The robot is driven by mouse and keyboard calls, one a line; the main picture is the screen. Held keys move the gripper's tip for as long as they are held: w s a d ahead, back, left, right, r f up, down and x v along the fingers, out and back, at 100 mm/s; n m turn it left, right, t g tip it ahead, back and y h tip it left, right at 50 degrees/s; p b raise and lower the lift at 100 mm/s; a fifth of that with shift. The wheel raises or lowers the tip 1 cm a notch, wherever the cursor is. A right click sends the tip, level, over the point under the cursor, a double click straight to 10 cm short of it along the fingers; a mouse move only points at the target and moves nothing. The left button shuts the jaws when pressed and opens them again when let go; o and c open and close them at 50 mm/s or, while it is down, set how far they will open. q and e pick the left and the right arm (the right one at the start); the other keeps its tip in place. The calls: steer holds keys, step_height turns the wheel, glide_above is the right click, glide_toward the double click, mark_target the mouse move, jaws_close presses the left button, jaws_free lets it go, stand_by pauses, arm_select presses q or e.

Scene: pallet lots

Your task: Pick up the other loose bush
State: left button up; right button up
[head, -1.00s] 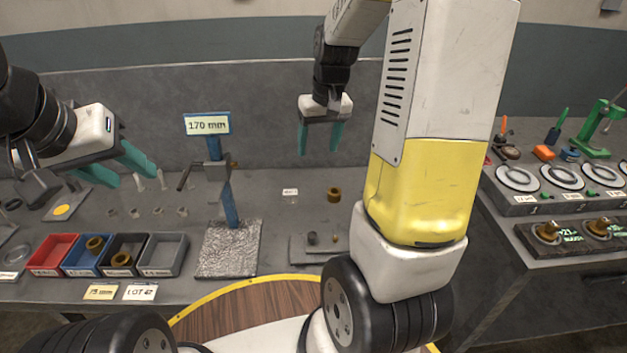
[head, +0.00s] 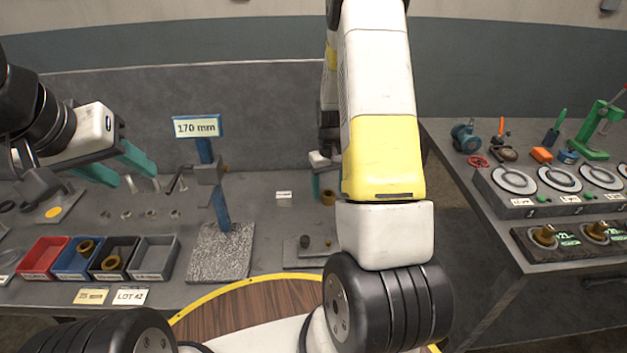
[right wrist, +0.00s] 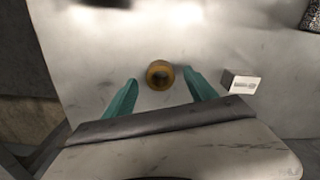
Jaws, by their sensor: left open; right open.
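The loose bush (head: 328,197), a short brass-coloured ring, stands on the grey bench in the head view, partly hidden by my right arm. In the right wrist view the bush (right wrist: 160,75) shows from above with its dark bore, lying between the fingertip ends. My right gripper (right wrist: 160,86) is open with teal fingers either side of it in the picture; I cannot tell the height left or any contact. In the head view my arm hides most of that gripper. My left gripper (head: 134,178) is open and empty above the bench's left part.
A small labelled block (right wrist: 241,83) stands right of the bush in the wrist view. Red (head: 44,258), blue, black and grey bins stand front left; the blue and black ones hold brass bushes. A 170 mm post (head: 222,205) and a low grey plate (head: 300,262) are nearby.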

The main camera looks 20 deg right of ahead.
steer(key=shift+f, duration=0.6)
jaws_close()
